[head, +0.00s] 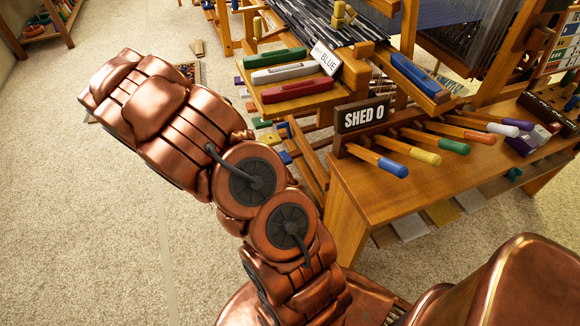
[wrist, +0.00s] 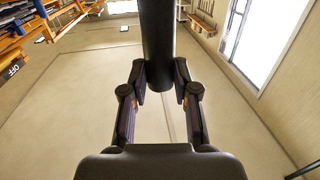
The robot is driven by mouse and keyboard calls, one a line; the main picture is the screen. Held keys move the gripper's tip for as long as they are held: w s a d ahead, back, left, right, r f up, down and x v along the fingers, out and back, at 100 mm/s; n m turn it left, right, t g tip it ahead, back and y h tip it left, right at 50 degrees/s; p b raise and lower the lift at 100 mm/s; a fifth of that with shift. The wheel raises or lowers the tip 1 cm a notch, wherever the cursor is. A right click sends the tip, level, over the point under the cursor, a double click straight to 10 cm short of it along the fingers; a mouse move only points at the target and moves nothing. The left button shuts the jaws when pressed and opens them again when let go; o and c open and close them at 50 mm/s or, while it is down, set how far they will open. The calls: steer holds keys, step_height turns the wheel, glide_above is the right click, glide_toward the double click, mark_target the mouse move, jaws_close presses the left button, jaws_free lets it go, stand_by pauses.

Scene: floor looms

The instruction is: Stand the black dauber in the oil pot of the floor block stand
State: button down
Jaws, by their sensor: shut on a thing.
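In the wrist view my gripper (wrist: 160,77) is shut on the black dauber (wrist: 158,40). The dauber is a thick dark cylinder between the two fingers and runs out of the top of the picture, so its far end is not seen. In the head view my copper arm reaches to the upper left, and neither the gripper nor the dauber shows there. I cannot make out the floor block stand or its oil pot in either view.
In the head view a wooden bench (head: 385,195) with coloured handles and a SHED 0 sign (head: 362,115) stands at the right. Green, white and red shuttles lie on a loom shelf (head: 330,97) behind it. Carpet at the left is mostly clear. The wrist view shows a bright window (wrist: 262,35).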

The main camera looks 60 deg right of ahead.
steer(key=s+d+f+m+g+h+b, duration=0.2)
steer(key=s+d+f+m+h+b, duration=0.15)
steer(key=d+f+b, duration=0.6)
steer(key=s+d+f+m+g+h+b, duration=0.2)
steer(key=s+d+f+g+b, duration=0.2)
steer(key=s+d+f, duration=0.4)
steer(key=s+d+f+m+g+h+b, duration=0.2)
steer(key=s+d+f+b, duration=0.4)
steer(key=f, duration=1)
steer(key=s+d+f+m+g+h+b, duration=0.2)
steer(key=s+d+f+m+g+b, duration=0.2)
steer(key=s+d+f+g, duration=0.3)
steer(key=s+d+f, duration=0.3)
steer(key=s+f, duration=0.2)
steer(key=shift+s+d+f+h+b, duration=0.2)
steer(key=shift+s+f+h+b, duration=0.15)
steer(key=shift+s+f+b, duration=0.05)
steer(key=shift+a+m, duration=0.15)
steer(key=shift+m, duration=0.1)
step_height(320, 180, down, 6)
steer(key=shift+a+f, duration=0.15)
steer(key=shift+f, duration=2.7)
